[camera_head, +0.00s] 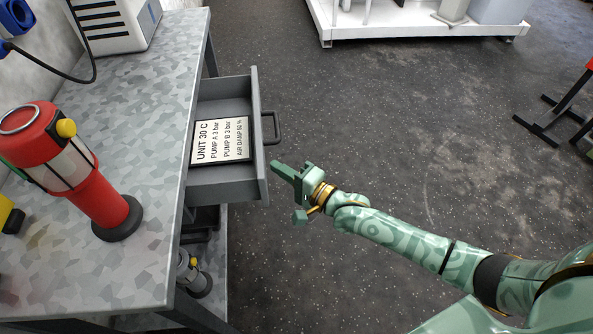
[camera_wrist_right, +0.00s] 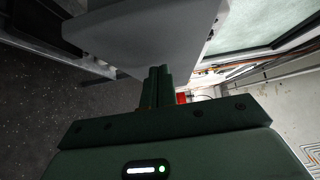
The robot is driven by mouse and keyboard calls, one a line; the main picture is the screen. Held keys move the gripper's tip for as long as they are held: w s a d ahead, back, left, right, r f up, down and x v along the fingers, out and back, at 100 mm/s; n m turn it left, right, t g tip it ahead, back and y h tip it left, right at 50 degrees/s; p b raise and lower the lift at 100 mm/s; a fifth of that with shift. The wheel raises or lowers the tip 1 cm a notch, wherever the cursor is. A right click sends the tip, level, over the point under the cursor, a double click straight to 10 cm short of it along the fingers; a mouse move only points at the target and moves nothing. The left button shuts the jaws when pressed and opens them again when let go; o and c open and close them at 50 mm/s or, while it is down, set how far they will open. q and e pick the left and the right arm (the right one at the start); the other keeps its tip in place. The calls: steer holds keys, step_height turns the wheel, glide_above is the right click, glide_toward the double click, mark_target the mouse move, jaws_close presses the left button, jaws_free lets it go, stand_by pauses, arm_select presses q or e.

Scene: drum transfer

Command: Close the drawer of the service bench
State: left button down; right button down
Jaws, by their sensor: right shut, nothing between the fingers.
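The service bench (camera_head: 165,120) stands at the left of the head view with a mottled grey top. Its grey drawer (camera_head: 262,180) is pulled out to the right, with a dark bar handle (camera_head: 277,127) on its front. A sign board (camera_head: 222,141) with printed text lies inside the drawer. My right gripper (camera_head: 276,166) is shut and empty, with its fingertips close to the drawer front, below the handle in the picture. In the right wrist view the shut fingers (camera_wrist_right: 160,72) point at a grey panel (camera_wrist_right: 150,35); contact cannot be told. My left gripper is not in view.
A red lamp-like device (camera_head: 90,180) and a white case (camera_head: 115,22) stand on the bench top. A small device (camera_head: 195,275) sits on the lower shelf. A white platform (camera_head: 420,33) is at the back.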

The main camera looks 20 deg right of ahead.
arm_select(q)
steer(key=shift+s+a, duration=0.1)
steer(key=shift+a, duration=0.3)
arm_select(e)
steer(key=shift+w+a, duration=0.1)
steer(key=shift+a, duration=0.25)
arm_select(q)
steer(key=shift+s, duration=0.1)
